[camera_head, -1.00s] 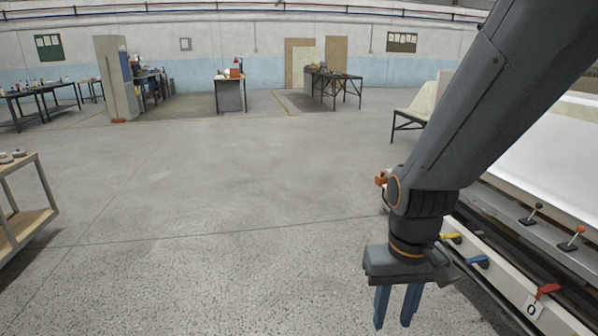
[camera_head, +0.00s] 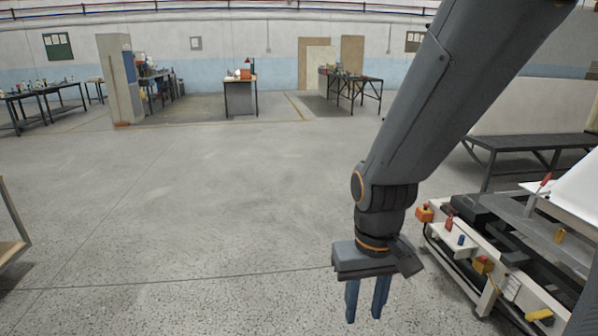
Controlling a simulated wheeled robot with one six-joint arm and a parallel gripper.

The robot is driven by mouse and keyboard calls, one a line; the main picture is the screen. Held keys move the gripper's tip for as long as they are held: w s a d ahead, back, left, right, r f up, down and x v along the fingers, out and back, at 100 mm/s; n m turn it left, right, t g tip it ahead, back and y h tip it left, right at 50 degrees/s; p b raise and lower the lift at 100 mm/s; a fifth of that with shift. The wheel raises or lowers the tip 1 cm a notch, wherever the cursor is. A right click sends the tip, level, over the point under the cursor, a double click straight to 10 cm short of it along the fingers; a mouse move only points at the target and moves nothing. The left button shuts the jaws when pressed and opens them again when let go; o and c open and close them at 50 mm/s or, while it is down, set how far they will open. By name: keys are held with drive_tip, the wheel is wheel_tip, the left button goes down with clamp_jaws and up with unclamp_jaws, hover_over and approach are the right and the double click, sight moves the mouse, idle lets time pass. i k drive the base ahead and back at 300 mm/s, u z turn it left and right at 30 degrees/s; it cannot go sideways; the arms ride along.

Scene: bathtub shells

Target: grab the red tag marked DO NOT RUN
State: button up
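No tag with readable DO NOT RUN lettering shows. A small red item (camera_head: 449,223) stands on the near end of the machine (camera_head: 461,246) at the right; it is too small to tell whether it is a tag. My gripper (camera_head: 364,310) points down over the open floor, left of the machine. Its two blue fingers are apart with floor visible between them, and it holds nothing.
A shelf (camera_head: 12,247) edges in at left. The middle floor is clear.

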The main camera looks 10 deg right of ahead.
sight(448, 225)
drive_tip(key=z, duration=0.25)
drive_tip(key=i, duration=1.75)
drive_tip(key=z, duration=1.3)
drive_tip(key=i, duration=1.25)
drive_tip(key=z, duration=0.8)
